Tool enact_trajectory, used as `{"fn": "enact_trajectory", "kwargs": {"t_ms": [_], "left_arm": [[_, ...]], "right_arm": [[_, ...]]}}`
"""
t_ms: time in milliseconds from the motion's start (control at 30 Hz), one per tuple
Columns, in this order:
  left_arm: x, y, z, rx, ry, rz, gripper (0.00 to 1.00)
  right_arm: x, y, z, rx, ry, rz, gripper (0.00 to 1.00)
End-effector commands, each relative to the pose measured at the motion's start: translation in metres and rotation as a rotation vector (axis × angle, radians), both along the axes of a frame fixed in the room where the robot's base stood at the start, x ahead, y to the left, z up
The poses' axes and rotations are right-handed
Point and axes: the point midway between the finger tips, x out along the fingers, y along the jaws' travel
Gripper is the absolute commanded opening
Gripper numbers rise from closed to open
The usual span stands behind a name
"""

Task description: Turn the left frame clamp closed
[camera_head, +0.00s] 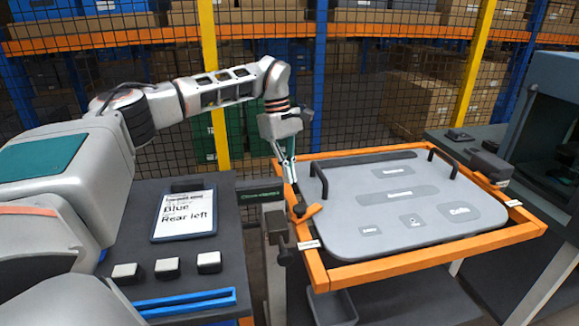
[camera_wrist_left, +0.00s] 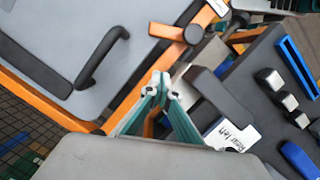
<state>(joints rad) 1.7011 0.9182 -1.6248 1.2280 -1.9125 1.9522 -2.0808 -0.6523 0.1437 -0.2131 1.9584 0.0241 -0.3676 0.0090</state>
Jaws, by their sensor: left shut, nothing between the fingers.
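The left frame clamp (camera_head: 311,211) is a short orange bar with a dark round knob, on the left side of the orange frame (camera_head: 312,262). In the left wrist view the clamp's orange bar (camera_wrist_left: 167,32) points from its knob (camera_wrist_left: 194,34) across the frame side, its free end reaching the grey panel's edge. My left gripper (camera_head: 294,186) is shut and empty, pointing down just behind the clamp. In the left wrist view its fingertips (camera_wrist_left: 159,82) meet, with a gap between them and the clamp. My right gripper is out of view.
The grey panel (camera_head: 465,230) lies in the frame and has black handles (camera_head: 319,179) at both ends. A dark bench (camera_head: 190,262) with a label tablet (camera_head: 185,214) and several white-topped buttons stands to the left. Mesh fencing and shelves stand behind.

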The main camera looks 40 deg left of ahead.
Motion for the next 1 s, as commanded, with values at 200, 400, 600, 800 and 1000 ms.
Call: {"fn": "enact_trajectory", "kwargs": {"t_ms": [200, 400, 600, 800, 1000], "left_arm": [[-0.003, -0.011, -0.045, -0.001, 0.003, -0.001, 0.00], [-0.007, -0.036, -0.049, -0.002, -0.001, -0.002, 0.00], [-0.009, -0.050, -0.049, -0.001, -0.002, 0.000, 0.00], [-0.010, -0.052, -0.049, -0.001, -0.001, 0.001, 0.00], [-0.010, -0.052, -0.049, -0.001, -0.001, 0.001, 0.00]], "right_arm": [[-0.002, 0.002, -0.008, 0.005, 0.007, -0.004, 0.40], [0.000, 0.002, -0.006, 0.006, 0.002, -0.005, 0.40], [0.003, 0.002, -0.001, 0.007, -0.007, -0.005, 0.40], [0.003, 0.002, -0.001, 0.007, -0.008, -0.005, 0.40], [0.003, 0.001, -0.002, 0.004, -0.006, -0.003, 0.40]]}}
